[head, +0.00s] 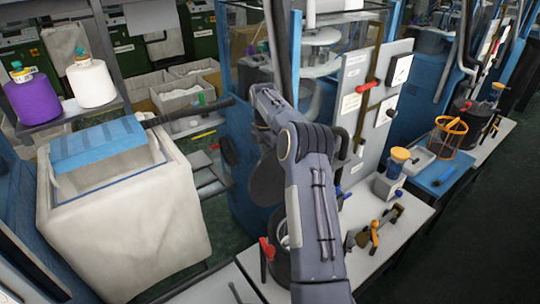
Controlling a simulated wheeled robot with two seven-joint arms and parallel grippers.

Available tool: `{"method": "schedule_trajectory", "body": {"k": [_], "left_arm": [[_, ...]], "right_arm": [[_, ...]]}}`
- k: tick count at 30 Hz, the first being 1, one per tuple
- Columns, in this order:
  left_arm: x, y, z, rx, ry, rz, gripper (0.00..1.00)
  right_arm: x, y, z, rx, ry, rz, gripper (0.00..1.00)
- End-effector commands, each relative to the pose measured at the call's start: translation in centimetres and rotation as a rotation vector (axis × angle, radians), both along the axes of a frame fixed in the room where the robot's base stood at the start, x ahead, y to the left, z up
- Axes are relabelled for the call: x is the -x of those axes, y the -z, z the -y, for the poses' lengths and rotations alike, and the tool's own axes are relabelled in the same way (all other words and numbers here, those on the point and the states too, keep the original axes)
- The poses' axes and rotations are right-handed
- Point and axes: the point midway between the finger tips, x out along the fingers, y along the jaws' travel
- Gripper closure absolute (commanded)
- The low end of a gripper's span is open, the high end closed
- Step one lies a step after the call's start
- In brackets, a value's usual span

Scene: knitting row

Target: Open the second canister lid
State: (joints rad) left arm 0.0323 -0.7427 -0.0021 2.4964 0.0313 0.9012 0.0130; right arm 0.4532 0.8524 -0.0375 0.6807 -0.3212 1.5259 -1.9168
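A dark round canister (276,268) stands on the near white worktop, mostly hidden behind my arm. A red-handled lever (267,248) shows at its left side. A second dark round canister-like vessel (476,118) stands farther back on the right-hand bench, partly behind an orange wire ring basket. I cannot make out whether either has a lid on or open. One arm of mine rises from the bottom middle and bends away at the top. Its gripper cannot be made out, and no other gripper shows.
A white cloth bin (130,230) with a blue slab (98,145) across its top stands at left. Purple (32,98) and white (92,83) yarn cones sit behind it. A brass-coloured tool (375,232) and a small yellow-and-blue jar (397,160) occupy the worktop (405,235).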

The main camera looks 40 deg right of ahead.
Motion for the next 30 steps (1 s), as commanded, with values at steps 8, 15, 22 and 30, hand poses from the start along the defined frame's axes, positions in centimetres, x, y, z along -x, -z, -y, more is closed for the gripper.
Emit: {"method": "schedule_trajectory", "body": {"k": [8,15,22,30], "left_arm": [[0.0,0.4,0.0,0.0,0.0,0.0,1.0],[0.0,0.5,0.0,0.0,0.0,0.0,1.0],[0.0,0.5,0.0,0.0,0.0,0.0,1.0],[0.0,1.2,0.0,0.0,0.0,0.0,1.0]], "right_arm": [[-0.7,2.4,-0.7,-0.021,-0.005,0.008,1.0],[-0.7,2.4,-0.6,-0.019,-0.004,0.008,0.66],[-0.6,2.3,-0.4,-0.016,-0.001,0.008,0.66],[-0.8,-1.8,-0.5,-0.006,-0.004,0.024,0.66]]}}
